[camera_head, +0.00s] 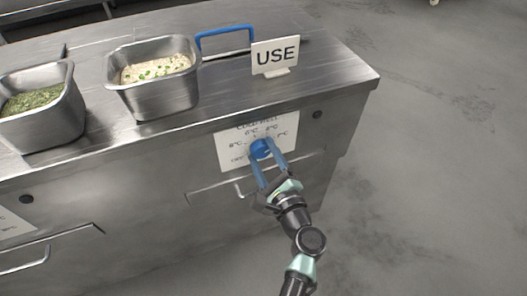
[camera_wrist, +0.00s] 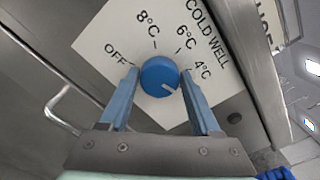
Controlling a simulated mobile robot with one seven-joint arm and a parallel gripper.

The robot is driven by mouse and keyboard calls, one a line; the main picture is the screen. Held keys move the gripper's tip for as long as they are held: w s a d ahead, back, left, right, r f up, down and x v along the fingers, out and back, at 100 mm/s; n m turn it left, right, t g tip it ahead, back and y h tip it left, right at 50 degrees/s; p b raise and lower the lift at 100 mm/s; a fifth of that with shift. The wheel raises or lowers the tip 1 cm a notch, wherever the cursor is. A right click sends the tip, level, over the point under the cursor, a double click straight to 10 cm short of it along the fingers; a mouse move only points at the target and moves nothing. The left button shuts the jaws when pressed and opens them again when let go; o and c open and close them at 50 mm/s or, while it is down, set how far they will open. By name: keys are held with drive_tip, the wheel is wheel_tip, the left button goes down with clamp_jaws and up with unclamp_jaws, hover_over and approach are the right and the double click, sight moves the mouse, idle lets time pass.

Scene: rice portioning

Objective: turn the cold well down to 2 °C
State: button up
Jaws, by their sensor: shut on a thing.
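The cold well's control is a round blue knob (camera_wrist: 160,76) on a white dial plate (camera_wrist: 103,42) headed COLD WELL. In the wrist view OFF, 8°C, 6°C and 4°C are readable around it. The knob's white mark points to the lower right, clockwise past 4°C, toward the right finger. Any label there is hidden. In the head view the plate (camera_head: 228,152) is on the counter's front. My gripper (camera_head: 266,157) is shut on the knob (camera_head: 261,148), one blue finger on each side; it also shows in the wrist view (camera_wrist: 158,78).
A steel handle (camera_head: 239,190) is just below the plate. On the counter (camera_head: 222,93) are a pan of pale food with green bits (camera_head: 160,98), a pan of green herbs (camera_head: 48,127), a blue handle (camera_head: 224,39) and a USE sign (camera_head: 275,57). Floor to the right is clear.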

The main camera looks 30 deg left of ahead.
idle(0.3)
drive_tip(key=o, duration=1.4)
drive_tip(key=shift+c, duration=0.2)
drive_tip(key=shift+d, duration=0.1)
drive_tip(key=p+v, duration=0.1)
drive_tip(key=v, duration=1.2)
drive_tip(key=shift+p, duration=0.35)
drive_tip(key=shift+w, duration=0.1)
